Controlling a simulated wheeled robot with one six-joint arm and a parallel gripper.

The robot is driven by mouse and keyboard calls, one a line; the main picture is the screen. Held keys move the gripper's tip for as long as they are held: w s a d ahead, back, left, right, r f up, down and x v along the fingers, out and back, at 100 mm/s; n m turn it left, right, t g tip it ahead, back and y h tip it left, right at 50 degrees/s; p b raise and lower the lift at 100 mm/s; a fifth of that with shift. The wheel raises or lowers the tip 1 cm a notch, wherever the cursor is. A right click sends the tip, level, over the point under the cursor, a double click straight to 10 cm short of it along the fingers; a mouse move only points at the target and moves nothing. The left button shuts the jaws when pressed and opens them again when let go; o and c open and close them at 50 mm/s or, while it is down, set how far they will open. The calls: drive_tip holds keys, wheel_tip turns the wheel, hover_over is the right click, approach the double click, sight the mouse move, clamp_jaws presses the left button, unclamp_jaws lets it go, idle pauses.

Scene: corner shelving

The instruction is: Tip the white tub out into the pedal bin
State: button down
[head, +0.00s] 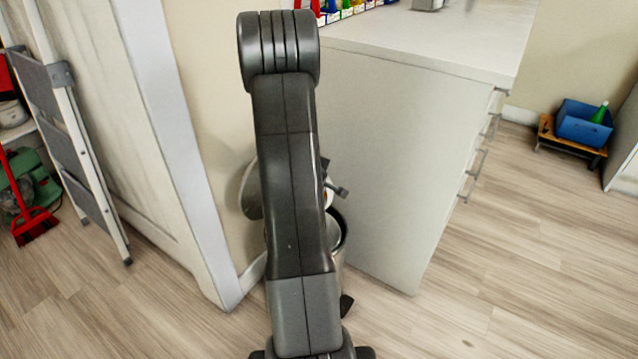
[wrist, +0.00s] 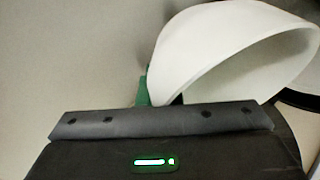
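The white tub (wrist: 225,45) fills the upper right of the wrist view. It is tilted well over on its side, with its wide mouth towards the lower right. My gripper (wrist: 160,95) is at its near edge and appears shut on it; the fingers are mostly hidden. In the head view my arm covers most of the tub, and only a sliver of white (head: 328,196) shows. The pedal bin (head: 340,245) stands on the floor behind my arm, its open top partly visible and its round lid (head: 250,192) raised. The tub's contents are not visible.
A white drawer cabinet (head: 400,150) stands close to the right of the bin. A wall and white panel (head: 180,130) are on the left, with a folded stepladder (head: 75,140). A blue crate (head: 582,124) sits far right.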

drive_tip(key=b, duration=0.1)
drive_tip(key=t+b, duration=0.1)
drive_tip(key=b, duration=0.1)
drive_tip(key=shift+s+a+f, duration=0.1)
drive_tip(key=shift+s+a, duration=0.15)
drive_tip(key=s+a+n+t+h+b, duration=0.1)
drive_tip(key=s+t+b, duration=0.1)
drive_tip(key=b, duration=0.2)
drive_tip(key=shift+a, duration=0.15)
drive_tip(key=shift+s+a+t+h+b, duration=0.4)
drive_tip(key=shift+s+a+t, duration=0.05)
drive_tip(key=shift+t, duration=0.25)
drive_tip(key=shift+s+a+r+t, duration=0.1)
drive_tip(key=shift+s+r+t, duration=0.1)
drive_tip(key=shift+r+t, duration=0.1)
drive_tip(key=shift+s+a+r+n+t+h, duration=0.1)
drive_tip(key=shift+s+a+n+t+h, duration=0.25)
drive_tip(key=shift+s+t, duration=0.3)
drive_tip(key=shift+s+a+r+n+t+h, duration=0.1)
drive_tip(key=shift+s+a+n+t+h, duration=0.15)
drive_tip(key=shift+s+a+n+t, duration=0.35)
drive_tip(key=shift+w+d, duration=0.1)
drive_tip(key=shift+d, duration=0.05)
